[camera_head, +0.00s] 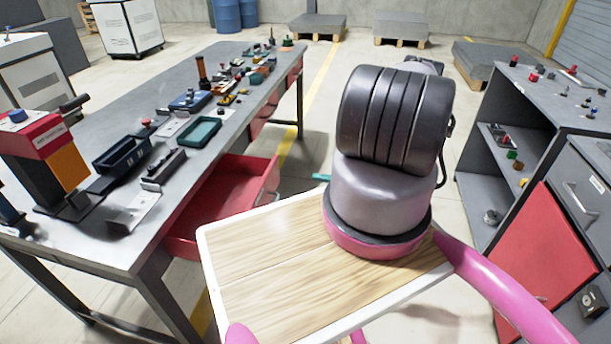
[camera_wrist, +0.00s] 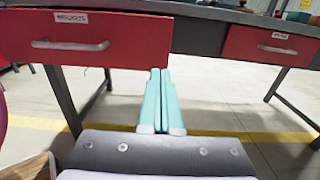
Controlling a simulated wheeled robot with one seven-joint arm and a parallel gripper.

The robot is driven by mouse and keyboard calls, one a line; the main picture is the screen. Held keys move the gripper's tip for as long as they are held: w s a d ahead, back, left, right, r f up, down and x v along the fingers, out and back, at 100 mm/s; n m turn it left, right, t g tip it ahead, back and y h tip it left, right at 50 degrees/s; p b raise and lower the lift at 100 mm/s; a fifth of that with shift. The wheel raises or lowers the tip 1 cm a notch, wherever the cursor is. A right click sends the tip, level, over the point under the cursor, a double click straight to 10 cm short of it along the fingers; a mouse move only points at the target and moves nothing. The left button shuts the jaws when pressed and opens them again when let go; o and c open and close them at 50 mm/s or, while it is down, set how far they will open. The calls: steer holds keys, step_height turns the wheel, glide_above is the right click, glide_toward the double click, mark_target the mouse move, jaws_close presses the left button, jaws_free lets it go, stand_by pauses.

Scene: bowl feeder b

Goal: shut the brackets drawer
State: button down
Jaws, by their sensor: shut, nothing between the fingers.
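The brackets drawer (camera_head: 215,205) is a red drawer under the workbench, pulled out with its inside showing in the head view. In the wrist view its red front (camera_wrist: 110,30), with a white label (camera_wrist: 72,17) and a light bar handle (camera_wrist: 70,45), fills the upper left. My gripper (camera_wrist: 160,72) has two teal fingers pressed together with nothing between them. Its tips appear just below the lower right corner of the drawer front; I cannot tell whether they touch it. In the head view only a bit of teal finger (camera_head: 320,177) shows; my arm hides the rest.
A second red drawer front (camera_wrist: 283,46) lies further right under the bench, with a table leg (camera_wrist: 290,84) beneath it. The grey workbench (camera_head: 225,130) carries trays and small parts. A grey cabinet with a red door (camera_head: 540,255) stands at right. Floor between them is clear.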

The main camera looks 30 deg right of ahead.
mark_target(278, 171)
steer(key=x, duration=1.2)
steer(key=shift+w+a, duration=0.3)
steer(key=x, duration=1.9)
steer(key=shift+w+a+r, duration=0.1)
steer(key=shift+w+a, duration=0.35)
steer(key=shift+a, duration=0.05)
steer(key=shift+w+a+r, duration=0.1)
steer(key=shift+a, duration=0.05)
steer(key=shift+w+a+r, duration=0.1)
